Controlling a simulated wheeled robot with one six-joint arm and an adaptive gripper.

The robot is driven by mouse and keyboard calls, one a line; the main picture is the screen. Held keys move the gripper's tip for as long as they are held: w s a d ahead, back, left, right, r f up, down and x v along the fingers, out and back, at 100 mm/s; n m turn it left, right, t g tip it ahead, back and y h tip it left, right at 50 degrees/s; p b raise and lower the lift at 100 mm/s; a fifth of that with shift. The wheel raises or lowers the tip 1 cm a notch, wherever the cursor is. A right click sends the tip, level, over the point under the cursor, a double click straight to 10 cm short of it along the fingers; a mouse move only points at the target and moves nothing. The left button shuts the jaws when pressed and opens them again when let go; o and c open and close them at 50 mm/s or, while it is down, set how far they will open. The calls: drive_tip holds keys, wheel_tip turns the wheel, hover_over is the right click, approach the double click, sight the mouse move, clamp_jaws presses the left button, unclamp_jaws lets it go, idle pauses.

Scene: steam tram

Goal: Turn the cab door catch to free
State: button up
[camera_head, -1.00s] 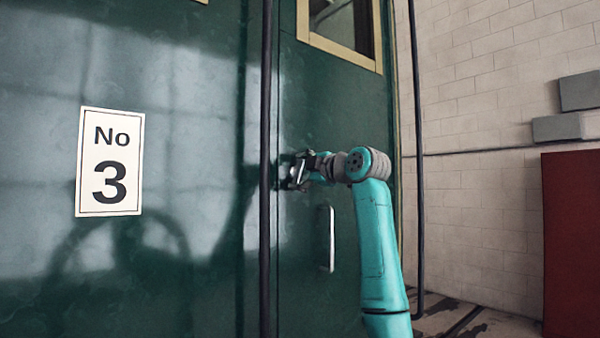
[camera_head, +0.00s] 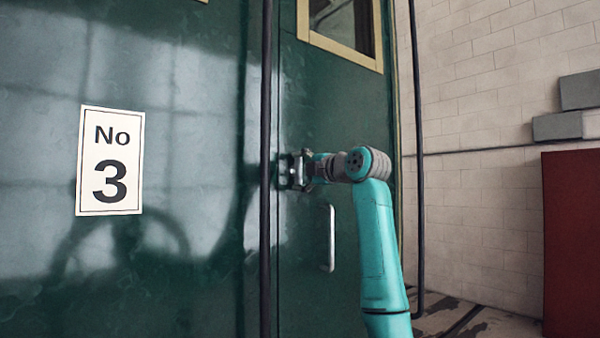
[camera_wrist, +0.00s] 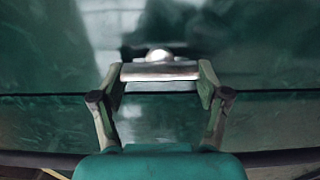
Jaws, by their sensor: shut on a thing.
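The green cab door (camera_head: 330,120) is at the middle right in the head view, with a yellow-framed window at its top. My gripper (camera_head: 294,171) is at the door's left edge, just right of a dark vertical handrail. In the wrist view the fingers of my gripper (camera_wrist: 161,82) are shut on the ends of a silvery catch bar (camera_wrist: 160,71). A rounded metal knob (camera_wrist: 158,55) shows just beyond the bar. The bar lies crosswise between the fingers, nearly parallel to a dark seam. In the head view the catch is largely hidden by my gripper.
A pale door handle (camera_head: 328,238) stands upright below my gripper. Dark handrails run on the left (camera_head: 266,120) and right (camera_head: 418,150) of the door. A white "No 3" plate (camera_head: 110,160) is on the left panel. A red block (camera_head: 570,245) stands at far right.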

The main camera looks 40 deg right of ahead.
drive_tip(key=o, duration=1.7)
drive_tip(key=s, duration=1.2)
drive_tip(key=shift+d, duration=0.2)
